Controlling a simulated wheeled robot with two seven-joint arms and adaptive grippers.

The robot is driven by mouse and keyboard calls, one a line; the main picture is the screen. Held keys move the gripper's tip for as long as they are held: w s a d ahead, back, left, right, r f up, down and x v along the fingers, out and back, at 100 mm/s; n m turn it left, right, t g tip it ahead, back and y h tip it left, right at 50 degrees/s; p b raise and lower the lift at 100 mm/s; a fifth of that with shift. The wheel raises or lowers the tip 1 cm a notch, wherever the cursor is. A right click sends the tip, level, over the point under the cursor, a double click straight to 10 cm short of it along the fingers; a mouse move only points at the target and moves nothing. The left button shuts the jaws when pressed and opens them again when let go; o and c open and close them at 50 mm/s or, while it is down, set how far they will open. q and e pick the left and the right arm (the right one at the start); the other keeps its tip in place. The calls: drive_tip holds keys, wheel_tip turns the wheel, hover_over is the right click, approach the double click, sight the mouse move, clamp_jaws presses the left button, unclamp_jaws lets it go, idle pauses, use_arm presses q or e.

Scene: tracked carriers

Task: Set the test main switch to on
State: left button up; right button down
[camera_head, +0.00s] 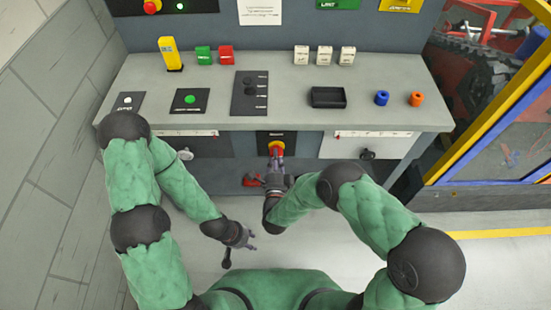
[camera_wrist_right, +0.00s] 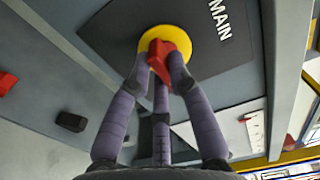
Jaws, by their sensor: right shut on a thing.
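The main switch has a red handle (camera_wrist_right: 160,60) on a yellow round plate (camera_wrist_right: 197,38), set on a dark panel marked MAIN (camera_wrist_right: 232,50) in the right wrist view. In the head view the switch's red handle (camera_head: 277,147) sits on the front of the bench below the worktop. My right gripper (camera_head: 275,165) is at the switch, and its fingers (camera_wrist_right: 162,78) are closed around the red handle. The fingers partly hide the handle. My left gripper (camera_head: 246,240) hangs low in front of the bench, away from the switch; its fingers look apart and empty.
The grey bench (camera_head: 290,75) holds a black tray (camera_head: 328,97), a blue ring (camera_head: 381,98), an orange ring (camera_head: 416,99), several small blocks and a yellow block (camera_head: 170,54). A red item (camera_head: 253,180) is below the switch. A yellow and blue fence stands at right.

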drive_tip(key=shift+d, duration=0.1)
idle(0.3)
drive_tip(key=c, duration=1.1)
unclamp_jaws()
drive_tip(key=shift+w, duration=0.1)
drive_tip(key=shift+c, duration=0.2)
drive_tip(key=s, duration=0.7)
drive_tip(key=shift+s, duration=0.3)
